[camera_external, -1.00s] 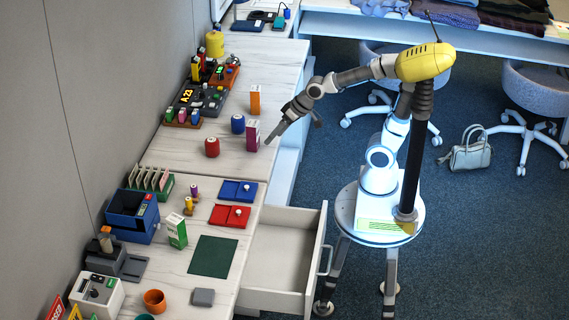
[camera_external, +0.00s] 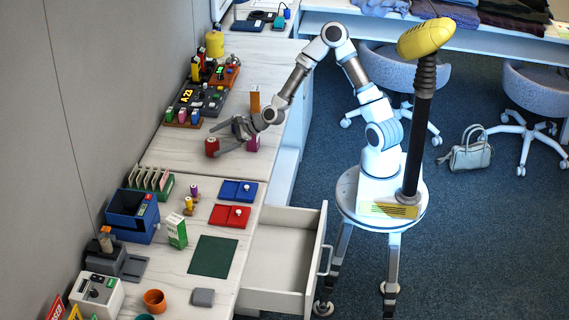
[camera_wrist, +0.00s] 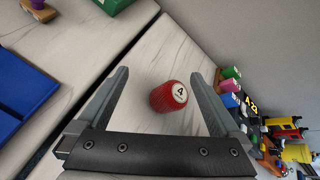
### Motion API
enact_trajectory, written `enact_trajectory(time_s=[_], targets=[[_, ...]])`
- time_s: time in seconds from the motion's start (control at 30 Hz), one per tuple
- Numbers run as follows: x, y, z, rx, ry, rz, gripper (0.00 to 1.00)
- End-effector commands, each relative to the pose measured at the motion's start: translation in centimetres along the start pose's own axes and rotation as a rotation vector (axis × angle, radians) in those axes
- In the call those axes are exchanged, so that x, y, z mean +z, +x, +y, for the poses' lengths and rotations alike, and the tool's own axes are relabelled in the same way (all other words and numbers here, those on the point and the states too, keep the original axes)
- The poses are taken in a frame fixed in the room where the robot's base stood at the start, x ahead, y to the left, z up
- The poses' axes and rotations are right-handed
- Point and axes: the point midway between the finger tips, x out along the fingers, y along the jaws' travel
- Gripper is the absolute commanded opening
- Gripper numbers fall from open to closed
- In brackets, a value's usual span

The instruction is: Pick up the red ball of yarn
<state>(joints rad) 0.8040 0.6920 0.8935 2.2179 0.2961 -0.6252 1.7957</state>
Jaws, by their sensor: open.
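The red ball of yarn (camera_external: 211,147) stands on the pale work surface, a short rounded red body with a white top. In the wrist view the red ball of yarn (camera_wrist: 165,98) shows a "4" on its white top and appears between the two fingers, with space on both sides. My gripper (camera_external: 215,141) is open and empty at the red ball, reaching in from the right; it also shows in the wrist view (camera_wrist: 158,78). I cannot tell from these views whether a finger touches the ball.
An orange box (camera_external: 255,103) is behind my arm. A panel with a lit display (camera_external: 186,97) and a rack of small coloured items (camera_external: 182,121) lie along the wall. An open drawer (camera_external: 285,250) juts out at the front.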

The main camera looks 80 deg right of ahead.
Motion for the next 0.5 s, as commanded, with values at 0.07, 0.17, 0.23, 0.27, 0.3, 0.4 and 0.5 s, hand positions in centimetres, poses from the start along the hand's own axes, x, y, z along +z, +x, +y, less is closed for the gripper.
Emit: enact_trajectory(time_s=[0.07,0.17,0.23,0.27,0.3,0.4,0.5], targets=[[0.0,0.3,-1.7,-0.049,0.202,-0.021,1.00],[0.0,0.5,-3.6,-0.109,0.414,-0.052,1.00],[-0.1,0.5,-4.7,-0.142,0.526,-0.070,1.00],[-0.2,0.5,-5.1,-0.153,0.564,-0.076,1.00],[-0.3,0.5,-5.5,-0.166,0.605,-0.083,1.00],[-0.6,0.6,-6.0,-0.184,0.664,-0.093,1.00],[-1.5,1.3,-5.5,-0.188,0.678,-0.095,1.00]])
